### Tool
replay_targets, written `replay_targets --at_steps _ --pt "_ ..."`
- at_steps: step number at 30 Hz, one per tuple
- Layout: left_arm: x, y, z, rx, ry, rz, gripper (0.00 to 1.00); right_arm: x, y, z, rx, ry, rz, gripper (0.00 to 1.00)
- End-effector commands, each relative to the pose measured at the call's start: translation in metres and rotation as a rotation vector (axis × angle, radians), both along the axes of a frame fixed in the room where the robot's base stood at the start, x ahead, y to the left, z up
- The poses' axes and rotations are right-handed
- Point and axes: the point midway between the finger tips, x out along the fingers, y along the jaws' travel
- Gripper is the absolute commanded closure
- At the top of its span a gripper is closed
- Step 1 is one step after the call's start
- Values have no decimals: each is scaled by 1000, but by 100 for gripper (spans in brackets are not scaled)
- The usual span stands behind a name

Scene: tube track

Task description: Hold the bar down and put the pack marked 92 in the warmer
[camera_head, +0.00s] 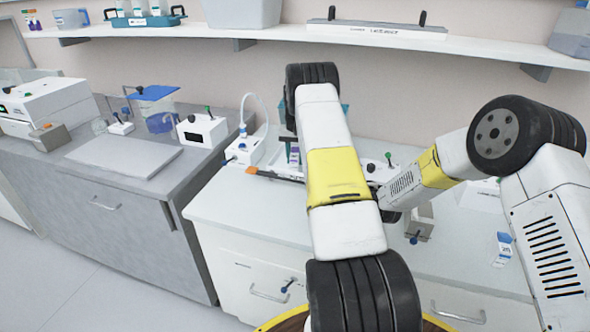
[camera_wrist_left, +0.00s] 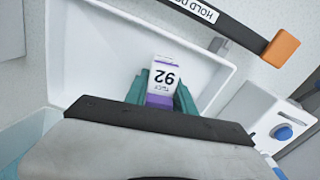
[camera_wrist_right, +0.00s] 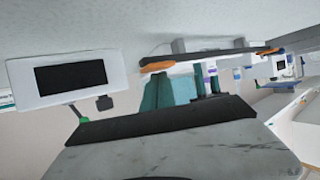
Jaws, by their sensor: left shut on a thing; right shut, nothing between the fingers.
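The pack marked 92 (camera_wrist_left: 163,80), white with purple, is gripped between the teal fingers of my left gripper (camera_wrist_left: 160,97). Behind it in the left wrist view is a white open-topped tray (camera_wrist_left: 90,48), likely the warmer. The pack also shows in the head view (camera_head: 294,156), beside my left arm. The dark bar (camera_wrist_left: 228,24), lettered HOLD DO..., has an orange end and passes beside the tray; its orange end shows in the head view (camera_head: 252,170). My right gripper (camera_wrist_right: 166,85) is shut and empty, its fingertips at an orange patch on the bar (camera_wrist_right: 215,57). Contact is unclear.
My left arm hides the middle of the bench in the head view. A white box with a dark screen (camera_wrist_right: 70,76) stands near my right gripper. A metal holder (camera_head: 424,224) and a small blue-capped item (camera_head: 503,246) stand right. A shelf (camera_head: 240,32) runs above.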

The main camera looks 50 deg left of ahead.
Motion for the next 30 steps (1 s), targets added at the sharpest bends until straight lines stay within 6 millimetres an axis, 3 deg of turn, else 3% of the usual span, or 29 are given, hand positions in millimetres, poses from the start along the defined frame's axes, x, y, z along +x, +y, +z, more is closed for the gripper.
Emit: replay_targets --at_steps 8,9,12,30 --pt "0 0 -1 0 0 0 100 -1 0 -1 -3 2 1 100" --pt "0 0 -1 0 0 0 62 -1 0 -1 -3 2 1 100" --pt "0 0 -1 0 0 0 44 -1 0 -1 -3 2 1 100" --pt "0 0 0 0 0 0 44 -1 0 -1 -3 2 1 100"
